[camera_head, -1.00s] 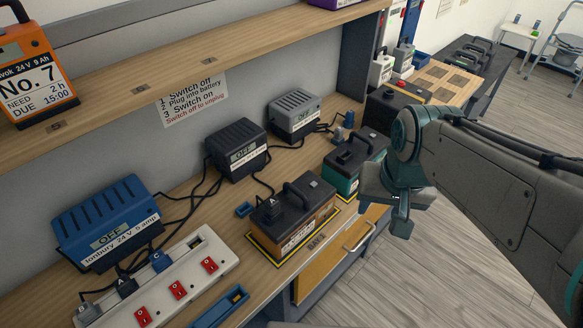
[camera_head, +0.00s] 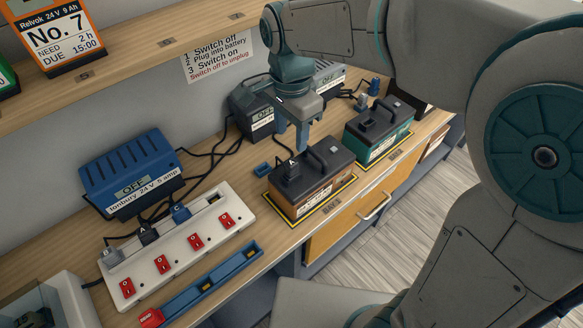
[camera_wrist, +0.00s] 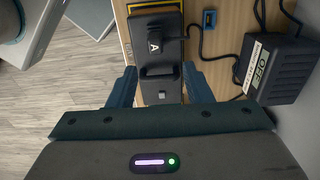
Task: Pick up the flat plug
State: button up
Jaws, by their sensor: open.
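A black plug marked A (camera_head: 291,168) sits on top of the brown-sided battery (camera_head: 325,187), its cable running back to the dark charger. In the wrist view the plug (camera_wrist: 154,46) lies ahead of my fingers. I cannot tell for sure whether this is the flat plug. Other plugs (camera_head: 148,234) sit in the white power strip (camera_head: 235,208). My gripper (camera_head: 293,146) is open and empty, fingers down, above the battery near its plug. In the wrist view my fingers (camera_wrist: 160,82) stand either side of the battery's dark top.
A blue charger reading OFF (camera_head: 130,172) stands left, a dark charger (camera_head: 262,121) behind my gripper. A green battery (camera_head: 379,130) is at right. A small blue holder (camera_head: 262,169) lies beside the brown battery. A blue tray (camera_head: 215,288) lies in front. The shelf (camera_head: 140,55) overhangs the back.

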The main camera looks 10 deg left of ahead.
aim_at(292, 162)
notch_tip(292, 162, down, 4)
jog(key=f, duration=0.2)
jog(key=s+f, duration=0.1)
jog(key=f, duration=0.1)
jog(key=shift+d+f, duration=0.1)
jog(key=shift+f, duration=0.25)
jog(key=shift+w+f, duration=0.1)
jog(key=shift+f, duration=0.3)
grip_shut()
